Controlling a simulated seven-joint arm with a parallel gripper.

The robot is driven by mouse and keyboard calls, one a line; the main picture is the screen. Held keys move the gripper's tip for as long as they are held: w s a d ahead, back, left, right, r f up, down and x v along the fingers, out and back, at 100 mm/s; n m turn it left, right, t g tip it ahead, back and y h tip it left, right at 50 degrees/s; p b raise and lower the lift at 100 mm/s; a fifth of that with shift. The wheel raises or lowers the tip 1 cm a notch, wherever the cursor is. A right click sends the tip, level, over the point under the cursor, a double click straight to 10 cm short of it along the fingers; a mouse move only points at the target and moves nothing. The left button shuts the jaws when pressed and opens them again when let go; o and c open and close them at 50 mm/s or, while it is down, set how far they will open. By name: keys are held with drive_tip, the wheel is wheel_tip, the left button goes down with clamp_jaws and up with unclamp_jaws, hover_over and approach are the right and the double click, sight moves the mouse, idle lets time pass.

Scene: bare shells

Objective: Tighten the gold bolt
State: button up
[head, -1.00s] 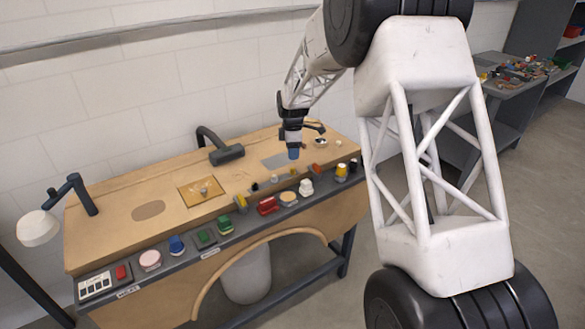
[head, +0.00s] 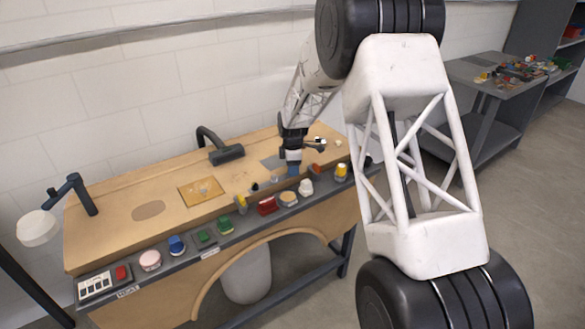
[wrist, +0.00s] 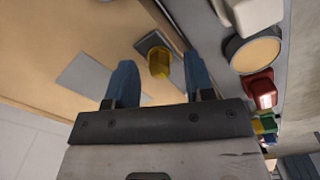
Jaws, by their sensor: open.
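The gold bolt (wrist: 159,64) stands on a dark square plate in the wooden bench top, in the wrist view. My gripper (wrist: 157,59) is open, and its two blue fingers appear on either side of the bolt, with the bolt nearer the right finger. I cannot tell whether a finger touches it. In the head view my gripper (head: 293,170) is low over the right part of the bench, near its front panel. There I cannot make out the bolt for certain; the gripper seems to cover it.
A grey control strip along the bench front carries a white knob (head: 306,186), a round tan button (head: 288,199), a red switch (head: 267,205) and other controls. They stand close to my right finger in the wrist view. A black lamp arm (head: 226,154) stands at the back.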

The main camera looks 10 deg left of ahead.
drive_tip(key=shift+f, duration=0.15)
clamp_jaws()
